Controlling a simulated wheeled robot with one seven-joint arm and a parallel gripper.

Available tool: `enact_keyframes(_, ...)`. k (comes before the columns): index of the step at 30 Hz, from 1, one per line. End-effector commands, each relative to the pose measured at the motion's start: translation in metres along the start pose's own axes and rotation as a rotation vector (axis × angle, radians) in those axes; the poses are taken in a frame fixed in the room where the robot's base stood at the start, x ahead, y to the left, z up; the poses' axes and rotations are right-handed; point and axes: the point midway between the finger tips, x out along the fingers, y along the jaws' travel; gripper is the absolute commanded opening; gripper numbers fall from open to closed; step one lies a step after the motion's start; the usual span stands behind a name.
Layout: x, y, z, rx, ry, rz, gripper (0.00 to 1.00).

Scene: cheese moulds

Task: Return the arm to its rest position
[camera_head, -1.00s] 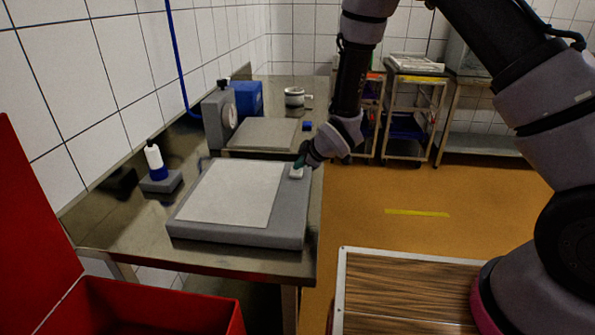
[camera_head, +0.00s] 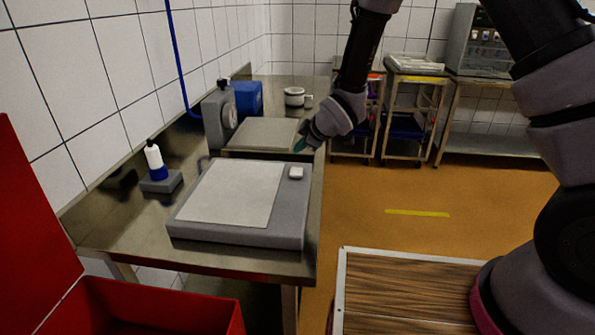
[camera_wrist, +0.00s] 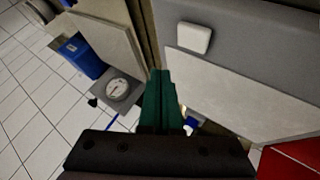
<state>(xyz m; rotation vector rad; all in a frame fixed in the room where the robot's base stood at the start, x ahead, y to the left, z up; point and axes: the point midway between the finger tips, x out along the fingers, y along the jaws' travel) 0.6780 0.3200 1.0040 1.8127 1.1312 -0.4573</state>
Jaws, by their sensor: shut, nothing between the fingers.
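My gripper (camera_head: 301,146) is above the right edge of the steel bench, behind the white block in the head view. In the wrist view its green fingers (camera_wrist: 160,88) are together with nothing between them. The arm comes down from the upper right. A small white block (camera_head: 296,173) lies on the far right corner of the grey slab (camera_head: 290,228), apart from my gripper. The white block also shows at the top of the wrist view (camera_wrist: 194,38).
A pale sheet (camera_head: 232,193) covers much of the slab. A bottle (camera_head: 154,161) stands left on a grey block. A red bin (camera_head: 150,305) is front left. Trolleys stand behind.

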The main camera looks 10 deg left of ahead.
Motion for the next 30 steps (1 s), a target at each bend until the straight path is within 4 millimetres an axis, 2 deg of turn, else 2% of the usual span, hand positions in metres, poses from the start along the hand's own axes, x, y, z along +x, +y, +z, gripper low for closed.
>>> enact_keyframes(4,-0.007,0.005,-0.005,0.000,0.001,0.001,0.00)
enact_keyframes(14,-0.009,0.007,-0.006,0.002,-0.001,0.001,0.00)
enact_keyframes(17,-0.019,0.019,-0.003,0.037,-0.012,0.014,0.00)
enact_keyframes(20,-0.047,0.049,0.006,0.133,-0.044,0.043,0.00)
enact_keyframes(23,-0.094,0.088,0.022,0.287,-0.090,0.085,0.00)
enact_keyframes(27,-0.171,0.129,0.050,0.530,-0.153,0.143,0.00)
enact_keyframes(30,-0.227,0.146,0.069,0.702,-0.186,0.183,0.00)
